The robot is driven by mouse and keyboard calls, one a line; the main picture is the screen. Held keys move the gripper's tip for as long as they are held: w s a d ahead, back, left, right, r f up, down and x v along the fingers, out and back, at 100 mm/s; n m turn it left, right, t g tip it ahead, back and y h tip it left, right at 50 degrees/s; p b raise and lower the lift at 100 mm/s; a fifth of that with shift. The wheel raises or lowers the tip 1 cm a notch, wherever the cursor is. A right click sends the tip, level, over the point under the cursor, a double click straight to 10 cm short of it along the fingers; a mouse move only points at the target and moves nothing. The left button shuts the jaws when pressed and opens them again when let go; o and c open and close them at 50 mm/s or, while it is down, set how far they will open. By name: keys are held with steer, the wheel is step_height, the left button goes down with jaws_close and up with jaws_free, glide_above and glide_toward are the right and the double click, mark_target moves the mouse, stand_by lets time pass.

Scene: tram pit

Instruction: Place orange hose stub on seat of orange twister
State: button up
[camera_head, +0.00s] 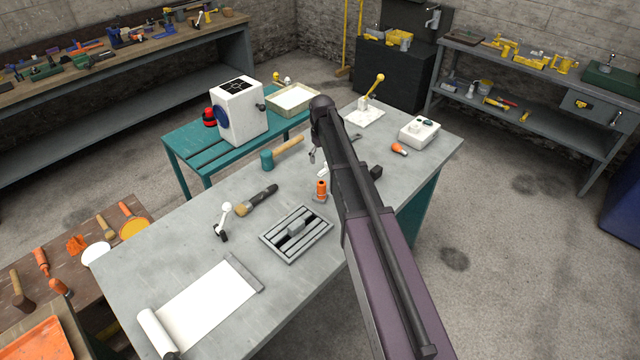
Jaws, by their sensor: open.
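A small upright orange piece (321,187) with a dark band near its top stands on the grey table, close to the left side of my arm. A short orange, bulb-shaped piece (399,149) with a pale end lies on the same table, right of my arm. I cannot tell for sure which of these is the hose stub or the twister, and no seat can be made out. My arm reaches up from the bottom right across the table.
The grey table (190,244) also holds a slotted metal plate (312,240), a brush (258,200), a teal-headed mallet (267,160), a paper roll (200,305) and a white box (419,132). A brown bench (85,295) with orange tools is at left. Bare tabletop shows between items.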

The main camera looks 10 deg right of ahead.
mark_target(321, 182)
steer(key=shift+w+r, duration=0.15)
steer(key=shift+w, duration=0.05)
stand_by(0.3)
step_height(321, 182, down, 9)
steer(key=b, duration=0.8)
steer(key=shift+r+b, duration=0.15)
steer(key=shift+b, duration=0.2)
steer(key=shift+s+a+f+b, duration=0.1)
steer(key=shift+s+f+b, duration=0.05)
steer(key=shift+f+b, duration=2.45)
jaws_close()
